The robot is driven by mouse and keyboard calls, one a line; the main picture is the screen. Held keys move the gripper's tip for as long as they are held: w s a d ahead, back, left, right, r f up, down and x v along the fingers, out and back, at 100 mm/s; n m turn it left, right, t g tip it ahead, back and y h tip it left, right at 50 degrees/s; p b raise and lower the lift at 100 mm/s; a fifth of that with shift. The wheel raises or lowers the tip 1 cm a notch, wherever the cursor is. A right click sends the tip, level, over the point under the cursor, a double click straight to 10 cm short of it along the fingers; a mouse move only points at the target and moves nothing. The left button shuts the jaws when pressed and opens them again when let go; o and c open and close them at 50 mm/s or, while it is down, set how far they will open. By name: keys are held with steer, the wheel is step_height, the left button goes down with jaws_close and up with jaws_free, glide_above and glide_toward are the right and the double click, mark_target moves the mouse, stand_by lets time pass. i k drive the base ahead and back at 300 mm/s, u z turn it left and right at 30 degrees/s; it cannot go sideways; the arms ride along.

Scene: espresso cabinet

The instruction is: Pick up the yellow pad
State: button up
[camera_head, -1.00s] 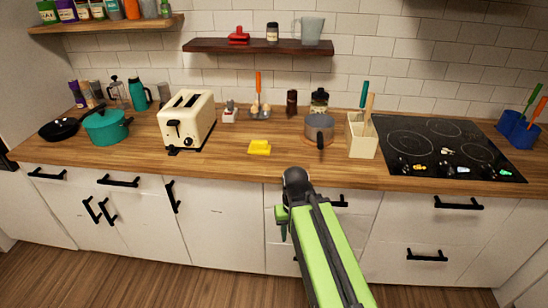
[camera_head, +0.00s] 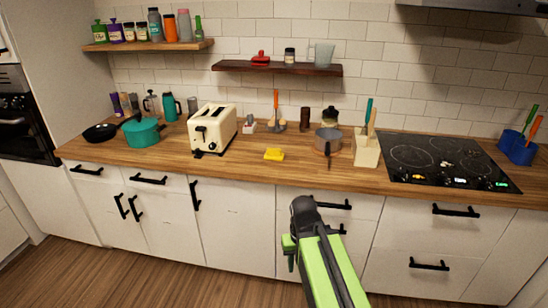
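The yellow pad (camera_head: 274,154) lies flat on the wooden counter near its front edge, to the right of the cream toaster and left of the small pot. My gripper (camera_head: 290,252) hangs in front of the white drawers, below the counter edge and apart from the pad. It is mostly hidden behind the green arm and its dark joint, so its fingers do not show clearly.
The cream toaster (camera_head: 213,129) stands left of the pad. A small grey pot (camera_head: 327,143) and a wooden utensil block (camera_head: 366,152) stand to its right, then a black cooktop (camera_head: 448,160). A shelf (camera_head: 277,68) hangs above. The counter around the pad is clear.

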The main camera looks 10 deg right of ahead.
mark_target(272, 154)
steer(key=z, duration=0.05)
steer(key=i, duration=0.9)
steer(key=u, duration=1.25)
steer(key=i, duration=0.7)
steer(key=z, duration=0.1)
